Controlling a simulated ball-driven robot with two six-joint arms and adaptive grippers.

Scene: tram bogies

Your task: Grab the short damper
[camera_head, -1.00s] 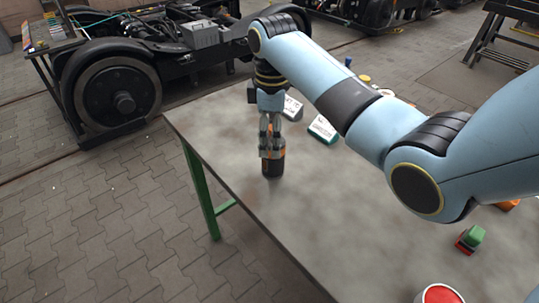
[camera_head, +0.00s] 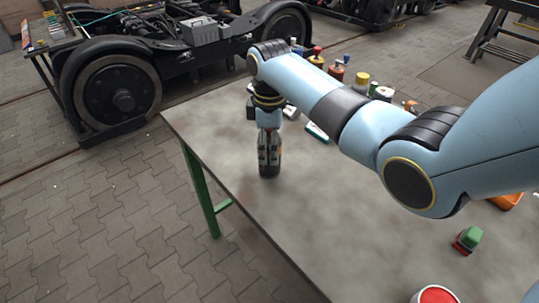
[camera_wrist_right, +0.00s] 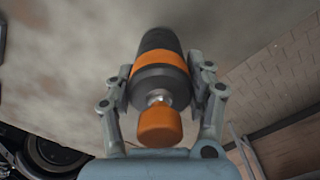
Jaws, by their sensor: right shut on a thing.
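The short damper (camera_wrist_right: 160,77) is a dark cylinder with an orange band and an orange end cap. In the head view the damper (camera_head: 269,171) stands upright on the grey table near its left edge, mostly hidden by my right gripper. My right gripper (camera_head: 268,150) comes down on it from above. In the wrist view my right gripper (camera_wrist_right: 164,88) has one finger on each side of the damper and is shut on it. My left gripper is not in view.
The table (camera_head: 330,220) is clear around the damper. A green and red block (camera_head: 467,239) and a red-topped container (camera_head: 436,296) lie at the right front. Several bottles and jars, one yellow-capped (camera_head: 361,80), stand at the back. A bogie (camera_head: 130,85) stands beyond the table.

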